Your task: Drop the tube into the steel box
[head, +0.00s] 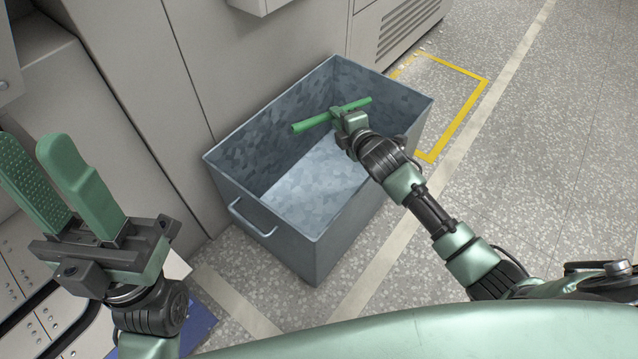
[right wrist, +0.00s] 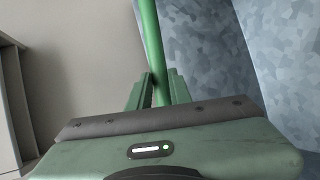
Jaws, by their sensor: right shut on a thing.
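The green tube (head: 311,123) is held crosswise in my right gripper (head: 349,113), over the inside of the steel box. The tube also shows in the right wrist view (right wrist: 152,45), passing between the two fingers (right wrist: 155,90). The steel box (head: 258,216) is a grey-blue open bin with a mottled metal inside and a handle on its near left side. Its floor looks bare where it shows; my right arm hides part of its right side. My left gripper (head: 50,180) is open and empty at the left, away from the box.
Grey cabinets (head: 225,60) stand close behind and left of the box. A yellow floor marking (head: 460,125) lies to the box's right. The speckled floor (head: 560,160) is clear farther right. A perforated pale surface (head: 20,270) is under my left gripper.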

